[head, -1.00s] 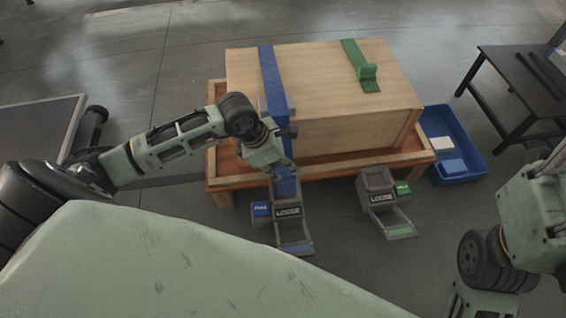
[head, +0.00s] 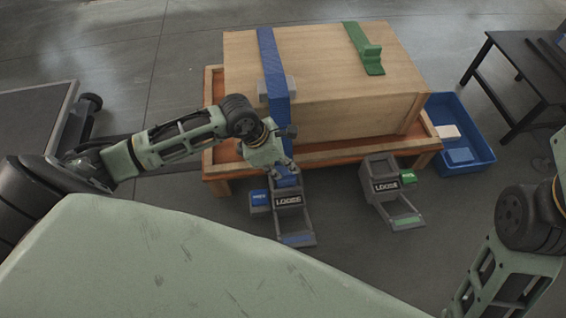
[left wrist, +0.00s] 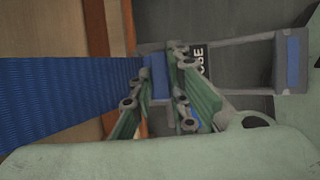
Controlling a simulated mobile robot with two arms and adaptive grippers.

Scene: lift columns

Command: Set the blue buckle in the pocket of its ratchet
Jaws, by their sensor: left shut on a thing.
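My left gripper (head: 287,167) is shut on the blue buckle (head: 287,179) at the lower end of the blue strap (head: 273,62). In the left wrist view the buckle (left wrist: 157,76) shows between the fingers (left wrist: 152,92). The blue-marked ratchet (head: 288,201) is a grey body labelled LOOSE, with a blue-striped handle frame (head: 298,240) hanging out below. The buckle is at the ratchet's upper end; whether it sits in the pocket is hidden by the fingers. My right gripper is out of view.
The strap hangs over a wooden crate (head: 340,120) on an orange pallet (head: 217,158). A green strap (head: 357,37) with its buckle lies on top. A green-marked ratchet (head: 380,172) is to the right. A blue bin (head: 480,165) and black table (head: 515,60) stand further right.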

